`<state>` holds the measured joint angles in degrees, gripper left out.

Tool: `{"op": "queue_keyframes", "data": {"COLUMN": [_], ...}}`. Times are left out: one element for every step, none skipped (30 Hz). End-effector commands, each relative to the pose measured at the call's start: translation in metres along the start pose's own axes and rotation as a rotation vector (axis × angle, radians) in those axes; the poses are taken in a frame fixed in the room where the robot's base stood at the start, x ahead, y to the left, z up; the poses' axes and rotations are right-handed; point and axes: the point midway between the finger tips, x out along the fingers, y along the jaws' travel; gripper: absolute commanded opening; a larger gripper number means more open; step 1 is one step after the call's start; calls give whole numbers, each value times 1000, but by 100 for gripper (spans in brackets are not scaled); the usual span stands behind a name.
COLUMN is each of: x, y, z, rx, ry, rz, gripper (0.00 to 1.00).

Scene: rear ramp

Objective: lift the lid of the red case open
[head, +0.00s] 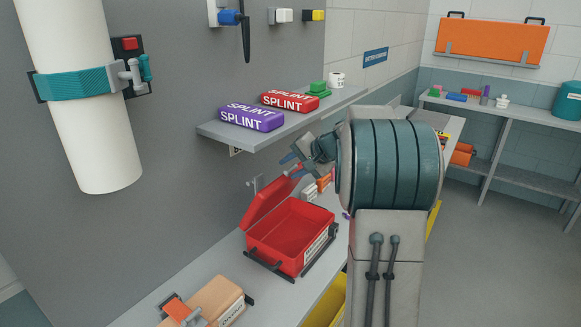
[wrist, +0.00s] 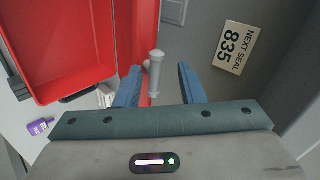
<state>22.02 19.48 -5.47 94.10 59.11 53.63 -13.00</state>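The red case (head: 290,238) stands on the lower bench in the head view. Its lid (head: 270,206) is raised, standing steeply at the wall side, and the empty-looking red inside shows. The case fills the upper left of the wrist view (wrist: 62,50), with the lid seen nearly edge-on (wrist: 147,28). My gripper (head: 290,167) is just above the lid's upper right corner. In the wrist view my gripper (wrist: 160,84) has its blue fingers apart, with a grey rounded peg (wrist: 154,75) and the lid's edge between them. Whether a finger touches the lid cannot be told.
A shelf (head: 285,124) with a purple splint pack (head: 251,119) and a red splint pack (head: 290,101) juts out above my gripper. An orange-topped box (head: 205,303) sits at the bench's front. A "NEXT SEAL 835" sign (wrist: 235,48) is at the right.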

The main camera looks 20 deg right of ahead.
Motion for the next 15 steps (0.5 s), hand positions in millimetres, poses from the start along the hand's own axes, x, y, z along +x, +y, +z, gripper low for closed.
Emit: {"op": "queue_keyframes", "data": {"x": [-9,-15,-23,-31,-38,-48,-56,-63,-72,-79,-86,-94,-100,-105,-111], "y": [1,0,1,0,0,0,0,0,0,-1,-1,-1,-1,-1,-2], "z": [-1,0,-1,-1,-1,0,0,0,0,0,0,0,0,1,1], "rx": [-1,-1,-1,-2,-3,-2,-2,-2,-4,-4,-4,-3,-3,-3,-4], "ry": [6,6,8,9,10,10,11,10,10,11,10,11,11,10,10], "rz": [-2,-3,-3,-4,-4,-5,-6,-6,-6,-6,-7,-7,-7,-7,-7], "gripper": [36,36,36,36,36,36,36,36,36,36,36,36,36,36,36]}}
